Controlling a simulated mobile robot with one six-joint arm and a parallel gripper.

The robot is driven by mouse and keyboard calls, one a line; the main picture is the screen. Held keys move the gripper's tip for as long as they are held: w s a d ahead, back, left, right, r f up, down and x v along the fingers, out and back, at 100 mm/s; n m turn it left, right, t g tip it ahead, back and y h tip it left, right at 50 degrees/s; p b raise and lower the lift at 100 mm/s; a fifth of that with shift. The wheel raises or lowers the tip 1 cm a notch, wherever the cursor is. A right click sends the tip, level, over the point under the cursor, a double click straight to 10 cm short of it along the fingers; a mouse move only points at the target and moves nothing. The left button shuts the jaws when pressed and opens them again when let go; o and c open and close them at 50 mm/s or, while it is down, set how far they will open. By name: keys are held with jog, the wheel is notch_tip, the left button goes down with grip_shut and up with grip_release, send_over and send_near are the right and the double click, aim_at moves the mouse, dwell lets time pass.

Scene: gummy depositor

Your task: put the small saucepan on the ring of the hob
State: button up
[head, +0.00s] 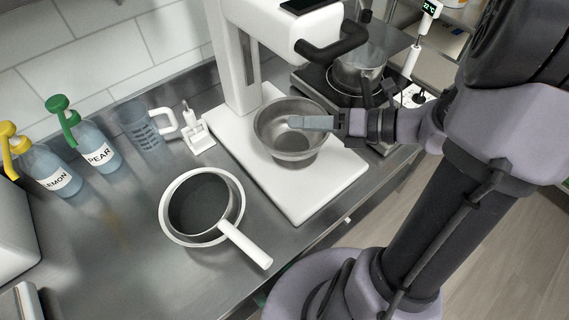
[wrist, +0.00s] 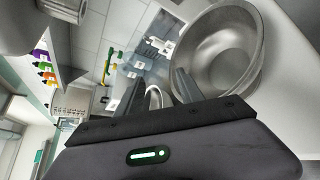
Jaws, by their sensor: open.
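A small white-rimmed saucepan (head: 172,226) with a dark inside and a white handle stands upright on the steel counter in the head view. The dark hob (head: 312,78) is at the back right, partly hidden by my arm.
The steel bowl (head: 268,136) sits on the white base (head: 310,194) of a stand machine, whose column (head: 236,60) rises between saucepan and hob. Two pump bottles (head: 97,146) (head: 52,172) and a measuring jug (head: 140,128) line the wall.

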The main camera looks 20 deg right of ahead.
jog(key=s+a+r+n+g+h, duration=0.1)
jog(key=s+a+n+g+h, duration=0.2)
jog(key=a+n, duration=0.45)
jog(key=s+a+n+g+h, duration=0.1)
jog(key=s+a+n+g, duration=0.4)
jog(key=n, duration=0.5)
jog(key=s+r+n+t+h, duration=0.4)
jog(key=n, duration=1.1)
jog(key=shift+s, duration=0.15)
jog(key=shift+r, duration=0.1)
